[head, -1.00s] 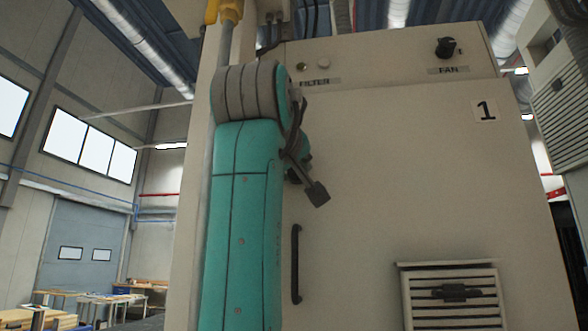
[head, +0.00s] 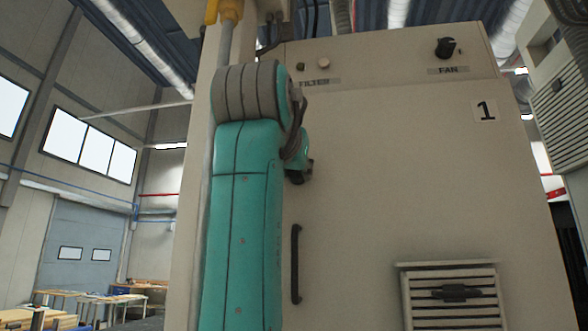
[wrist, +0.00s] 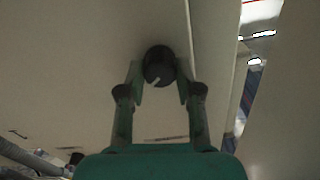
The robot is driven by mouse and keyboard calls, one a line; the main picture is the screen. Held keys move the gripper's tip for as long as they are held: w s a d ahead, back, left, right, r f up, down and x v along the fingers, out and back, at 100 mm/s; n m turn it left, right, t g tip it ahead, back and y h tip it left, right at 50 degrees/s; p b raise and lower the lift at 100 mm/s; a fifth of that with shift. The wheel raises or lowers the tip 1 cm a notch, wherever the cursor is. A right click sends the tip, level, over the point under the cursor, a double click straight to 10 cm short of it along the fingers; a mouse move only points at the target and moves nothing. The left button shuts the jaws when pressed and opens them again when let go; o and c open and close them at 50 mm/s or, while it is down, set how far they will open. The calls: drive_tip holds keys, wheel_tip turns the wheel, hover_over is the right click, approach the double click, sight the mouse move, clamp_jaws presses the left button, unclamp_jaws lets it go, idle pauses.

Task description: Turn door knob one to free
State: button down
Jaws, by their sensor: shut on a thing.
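In the wrist view a round black knob (wrist: 158,64) with a short white mark stands out from a beige panel. The mark lies at a slant on the knob's lower part. My gripper (wrist: 158,80) is shut on this knob, with one fingertip at each side of it. In the head view my teal arm hides the knob and most of my gripper. The beige door (head: 400,170) with the number 1 label (head: 485,111) is closed.
A black vertical handle (head: 296,264) is just right of my arm. A vent grille (head: 455,293) juts out low on the door. A FAN knob (head: 445,47) and small lamps (head: 300,67) sit on the panel above. The door's middle is clear.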

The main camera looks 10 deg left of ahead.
drive_tip(key=m, duration=0.4)
drive_tip(key=shift+m, duration=0.4)
idle(0.4)
drive_tip(key=c, duration=0.8)
unclamp_jaws()
drive_tip(key=shift+o, duration=0.2)
drive_tip(key=s, duration=1.2)
drive_tip(key=shift+a, duration=0.15)
